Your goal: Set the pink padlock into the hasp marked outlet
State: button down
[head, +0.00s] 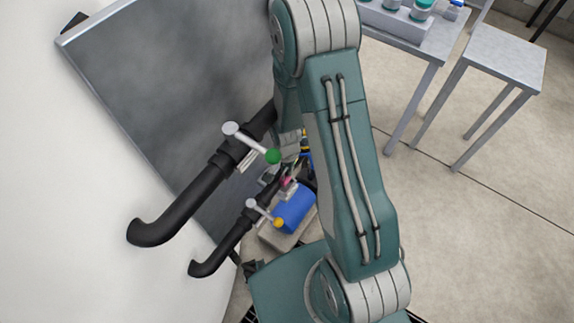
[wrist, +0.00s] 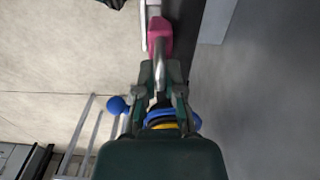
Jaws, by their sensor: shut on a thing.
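The pink padlock (wrist: 160,36) is in the wrist view, just beyond my fingertips. My gripper (wrist: 160,72) is shut on it, with a grey metal part of it between the fingers. In the head view a small pink patch of the padlock (head: 287,182) shows beside the pipes, left of my arm. My arm hides most of the gripper there. A pale metal strip (wrist: 143,28) stands close to the padlock's left side in the wrist view; I cannot tell whether they touch. I can read no outlet marking, and I cannot make out which part is its hasp.
Two black pipes carry valve handles, one with a green ball (head: 273,156), one with an orange ball (head: 279,222). A blue cylinder (head: 295,208) lies close by. A large grey panel (head: 170,85) stands behind. Grey tables (head: 505,55) stand right; floor between is clear.

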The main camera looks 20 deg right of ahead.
jog(key=shift+d+f, duration=0.1)
jog(key=shift+f, duration=1.55)
jog(key=c, duration=0.7)
grip_release()
notch_tip(320, 180, up, 11)
jog(key=shift+w+f, duration=0.1)
jog(key=shift+w, duration=0.05)
jog(key=shift+r, duration=0.55)
